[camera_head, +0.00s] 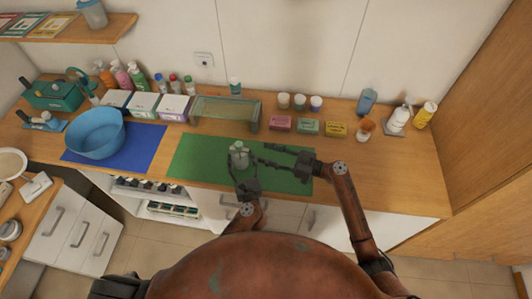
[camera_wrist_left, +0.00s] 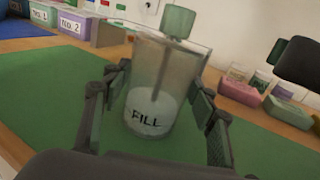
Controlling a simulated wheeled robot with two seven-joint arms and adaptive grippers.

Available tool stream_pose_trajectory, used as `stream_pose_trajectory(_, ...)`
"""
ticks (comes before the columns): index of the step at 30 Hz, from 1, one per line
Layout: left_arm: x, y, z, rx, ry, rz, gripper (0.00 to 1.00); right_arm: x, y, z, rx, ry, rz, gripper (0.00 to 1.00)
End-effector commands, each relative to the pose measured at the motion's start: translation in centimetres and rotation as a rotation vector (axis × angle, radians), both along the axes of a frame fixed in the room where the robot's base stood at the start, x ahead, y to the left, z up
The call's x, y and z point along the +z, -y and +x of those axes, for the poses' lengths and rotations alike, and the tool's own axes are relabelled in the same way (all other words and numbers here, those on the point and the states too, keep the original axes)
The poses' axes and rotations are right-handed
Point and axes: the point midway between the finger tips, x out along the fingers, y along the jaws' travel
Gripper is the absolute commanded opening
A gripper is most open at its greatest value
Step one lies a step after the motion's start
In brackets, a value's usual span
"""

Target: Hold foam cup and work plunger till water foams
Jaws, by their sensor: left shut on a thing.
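The foam cup (camera_head: 239,157) stands on the green mat (camera_head: 196,155) on the counter. In the left wrist view it is a clear cup (camera_wrist_left: 150,122) marked "FILL", with whitish content low inside. The plunger (camera_wrist_left: 178,22) has a green knob above the rim and a thin rod reaching down into the cup. My left gripper (camera_head: 242,172) is shut around the cup, one finger on each side. My right gripper (camera_head: 264,154) reaches in from the right, close beside the cup; its fingers look apart and hold nothing visible. Part of it shows dark at upper right in the left wrist view.
A blue basin (camera_head: 95,133) stands on a blue mat at left. Labelled boxes (camera_head: 143,105) and a clear rack (camera_head: 225,112) line the back. Small pink, green and yellow boxes (camera_head: 308,127) sit behind the mat. The mat's right end is beneath my right arm.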

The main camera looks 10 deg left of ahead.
Motion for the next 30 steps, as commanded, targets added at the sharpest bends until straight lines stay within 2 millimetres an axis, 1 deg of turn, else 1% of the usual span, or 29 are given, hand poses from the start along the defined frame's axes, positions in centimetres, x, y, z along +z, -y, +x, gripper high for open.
stream_pose_trajectory(10,0.09,-0.02,0.02,0.0,0.002,0.001,0.21,0.0,-0.05,0.02,0.0,0.0,0.0,0.4)
stream_pose_trajectory(11,0.09,-0.02,0.02,0.0,0.002,0.001,0.54,0.0,-0.05,0.02,0.0,0.0,0.0,0.4)
stream_pose_trajectory(19,0.04,-0.02,0.02,0.0,0.001,0.0,0.72,-0.01,-0.06,0.02,0.0,0.0,0.0,0.4)
stream_pose_trajectory(20,0.04,-0.02,0.0,0.0,0.001,0.0,0.74,-0.01,-0.06,0.02,0.0,0.0,0.0,0.4)
stream_pose_trajectory(27,0.0,-0.01,-0.04,0.0,0.0,0.0,0.74,-0.01,-0.05,0.02,0.0,0.0,0.0,0.4)
stream_pose_trajectory(30,-0.07,0.18,-0.48,0.0,-0.002,-0.002,0.74,-0.01,-0.05,0.02,0.0,0.0,0.0,0.4)
